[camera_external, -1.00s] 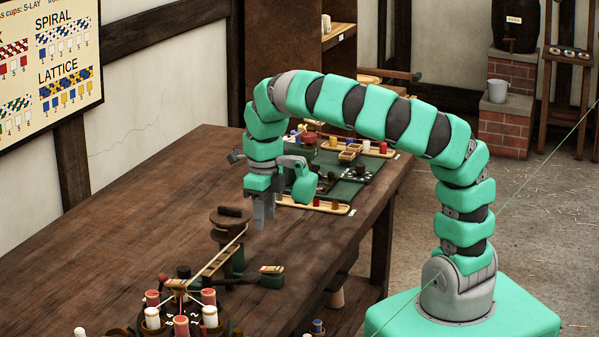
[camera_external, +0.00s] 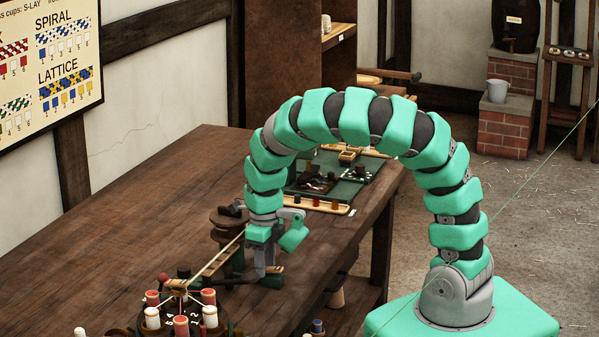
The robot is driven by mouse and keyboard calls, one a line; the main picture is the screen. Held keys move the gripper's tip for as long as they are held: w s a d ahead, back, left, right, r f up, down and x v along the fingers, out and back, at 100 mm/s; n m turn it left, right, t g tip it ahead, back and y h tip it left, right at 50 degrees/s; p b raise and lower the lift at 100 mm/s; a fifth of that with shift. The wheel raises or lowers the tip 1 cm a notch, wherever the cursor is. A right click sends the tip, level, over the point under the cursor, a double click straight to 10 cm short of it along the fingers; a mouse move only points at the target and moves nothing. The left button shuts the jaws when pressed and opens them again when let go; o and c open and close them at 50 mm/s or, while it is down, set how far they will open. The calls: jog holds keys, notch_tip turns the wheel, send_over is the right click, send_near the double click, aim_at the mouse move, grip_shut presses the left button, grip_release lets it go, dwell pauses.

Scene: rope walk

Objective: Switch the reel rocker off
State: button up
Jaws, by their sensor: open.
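A small dark green box (camera_external: 271,282) with a tan plate on top (camera_external: 275,270) sits near the table's right edge, at the end of a dark bar; it looks like the reel rocker's housing. The rocker itself is too small and too covered for me to tell its position. My gripper (camera_external: 262,272) points down with its grey fingertips at or just above this box, overlapping its left part in the picture. Its jaws are open and hold nothing that I can see. I cannot tell whether the fingertips touch the box.
A brown reel (camera_external: 229,220) on a green stand is left of my gripper, with a braid running down to a round carrier of red and white bobbins (camera_external: 181,325). A green mat (camera_external: 345,190) and wooden trays lie farther back. The table's left part is clear.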

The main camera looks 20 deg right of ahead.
grip_shut()
jog(key=shift+s+b, duration=0.1)
jog(key=shift+b, duration=0.25)
jog(key=t+y+b, duration=0.1)
jog(key=b, duration=0.3)
jog(key=t+y+b, duration=0.1)
jog(key=b, duration=0.1)
jog(key=shift+s+d+t+y+b, duration=0.3)
jog(key=shift+s+d+b, duration=0.05)
jog(key=t+y+b, duration=0.1)
jog(key=b, duration=0.2)
jog(key=shift+s+d, duration=0.1)
jog(key=shift+r+b, duration=0.15)
jog(key=shift+b, duration=0.35)
jog(key=shift+r, duration=0.1)
